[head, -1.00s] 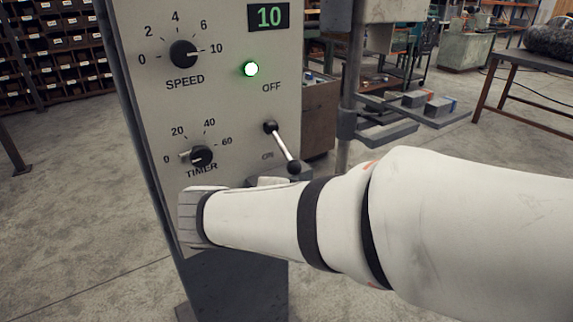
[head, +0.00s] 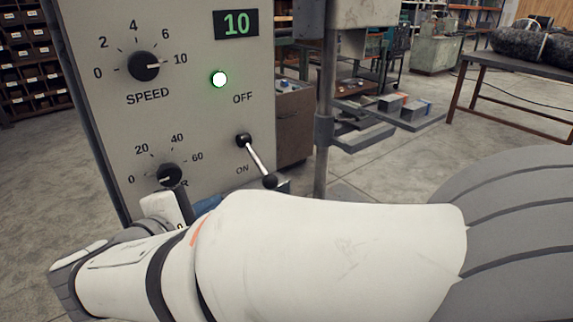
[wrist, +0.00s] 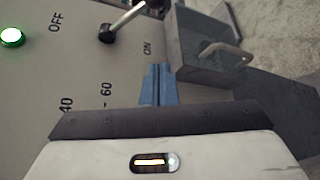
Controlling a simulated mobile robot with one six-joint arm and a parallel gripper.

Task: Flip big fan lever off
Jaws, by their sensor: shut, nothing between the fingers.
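The lever (head: 257,162) is a metal rod with a black ball end (head: 270,181) on the grey control panel. It slants down from its black pivot to the ON side, with OFF printed above. In the wrist view the lever (wrist: 128,16) is at the top, and its ball is at the upper edge. My gripper's blue fingers (wrist: 158,70) are shut and empty, apart from the lever and near the ON label. In the head view the gripper (head: 206,206) is mostly hidden behind my arm, below and left of the lever.
The panel also carries a SPEED knob (head: 144,66), a TIMER knob (head: 169,175), a lit green lamp (head: 219,79) and a display (head: 236,23) reading 10. A metal post (head: 323,110) stands behind and right of the panel. Open floor lies further right.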

